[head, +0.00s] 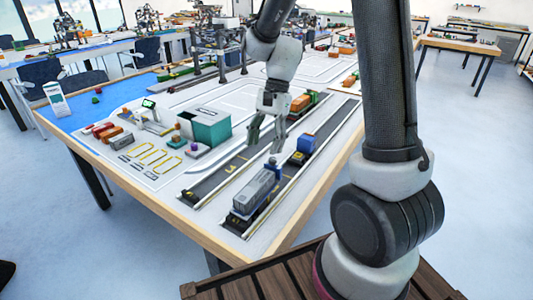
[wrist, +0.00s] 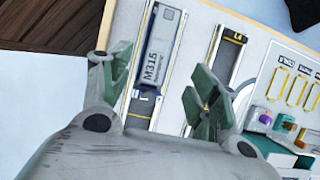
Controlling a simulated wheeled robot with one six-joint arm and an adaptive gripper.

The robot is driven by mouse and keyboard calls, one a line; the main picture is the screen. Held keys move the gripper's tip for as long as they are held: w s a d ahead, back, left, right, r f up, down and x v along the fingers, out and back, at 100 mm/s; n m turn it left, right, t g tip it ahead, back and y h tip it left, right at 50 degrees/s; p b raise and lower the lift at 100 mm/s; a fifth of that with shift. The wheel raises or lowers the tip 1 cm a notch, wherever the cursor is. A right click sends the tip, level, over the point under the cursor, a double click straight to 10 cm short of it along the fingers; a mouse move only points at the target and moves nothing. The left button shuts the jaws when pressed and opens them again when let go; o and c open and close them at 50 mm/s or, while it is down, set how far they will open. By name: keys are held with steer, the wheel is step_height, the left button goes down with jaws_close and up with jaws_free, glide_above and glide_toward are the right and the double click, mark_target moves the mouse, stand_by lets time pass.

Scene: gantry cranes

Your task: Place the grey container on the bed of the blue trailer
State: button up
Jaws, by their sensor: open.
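A grey container (head: 256,190), marked M315 in the wrist view (wrist: 161,48), lies lengthwise in the near lane. It appears to rest on a low trailer bed (head: 238,216), whose dark edge shows beneath it; the bed's colour is hard to tell. My gripper (head: 266,138) is open and empty. In the head view it is above the lanes, beyond the container's far end. In the wrist view the spread fingers (wrist: 157,92) are apart from the container, which lies ahead between and beyond them.
A blue block vehicle (head: 305,146) and an orange-loaded one (head: 301,103) stand farther along the lanes. A teal open box (head: 210,127) is left of my gripper. Another grey container (head: 121,141) lies beside coloured ones at the left. The yellow-marked slots (head: 153,158) are empty.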

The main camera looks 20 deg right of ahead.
steer(key=s+d+r+n+t+h, duration=0.2)
steer(key=s+d+r+n+t, duration=0.1)
steer(key=s+d+r+n, duration=0.2)
steer(key=s+d+r+n+t+h, duration=0.1)
steer(key=s+d+r+n+t, duration=0.3)
steer(key=s+r, duration=0.5)
steer(key=s+d+n, duration=0.2)
steer(key=s, duration=0.1)
steer(key=shift+s+r+h, duration=0.25)
steer(key=shift+r+h, duration=0.05)
steer(key=shift+h, duration=0.1)
